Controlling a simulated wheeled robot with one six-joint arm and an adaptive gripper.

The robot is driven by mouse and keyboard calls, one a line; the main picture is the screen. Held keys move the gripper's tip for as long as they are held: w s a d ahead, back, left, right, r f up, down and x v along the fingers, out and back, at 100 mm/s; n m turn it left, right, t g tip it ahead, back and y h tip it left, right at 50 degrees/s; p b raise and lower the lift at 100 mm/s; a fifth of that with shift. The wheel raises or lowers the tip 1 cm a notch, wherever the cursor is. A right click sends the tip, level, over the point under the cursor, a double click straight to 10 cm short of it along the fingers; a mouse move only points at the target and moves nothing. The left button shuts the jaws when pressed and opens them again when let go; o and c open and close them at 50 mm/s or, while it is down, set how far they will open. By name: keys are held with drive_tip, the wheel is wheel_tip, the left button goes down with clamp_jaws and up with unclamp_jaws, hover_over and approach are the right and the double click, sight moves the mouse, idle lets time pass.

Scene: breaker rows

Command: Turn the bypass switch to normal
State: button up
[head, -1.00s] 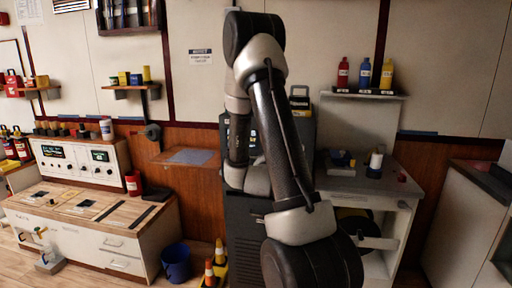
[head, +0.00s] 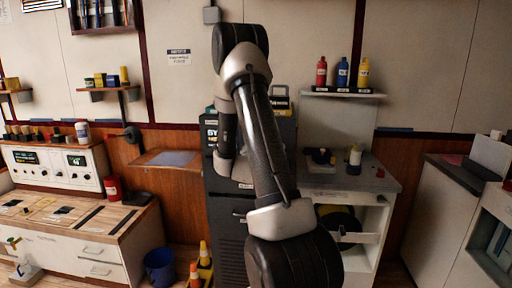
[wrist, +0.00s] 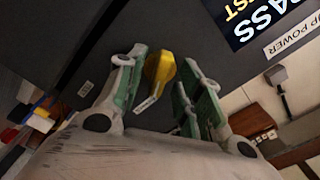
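The bypass switch is a yellow knob (wrist: 160,72) on a dark panel (wrist: 205,62) in the wrist view. A small white label with unreadable print lies just below it. My gripper (wrist: 163,66) is open, with one green-padded finger to the left of the knob and the other to the right. Gaps show on both sides, so neither finger visibly grips it. In the head view, the dark cabinet (head: 228,225) stands in the middle, and my arm hides the switch and my gripper. A black sign (wrist: 252,18) reading partly "PASS" is at the wrist view's upper right.
A grey-topped bench (head: 375,181) stands right of the cabinet, with bottles on a shelf (head: 340,94) above. A wooden bench with a meter unit (head: 50,165) is at left. A blue bucket (head: 160,267) and orange-and-yellow cones (head: 204,257) stand on the floor left of the cabinet.

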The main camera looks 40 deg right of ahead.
clamp_jaws()
drive_tip(key=shift+n, duration=0.3)
drive_tip(key=n, duration=1.1)
drive_tip(key=shift+f, duration=0.1)
drive_tip(key=shift+n, duration=0.3)
idle(0.4)
unclamp_jaws()
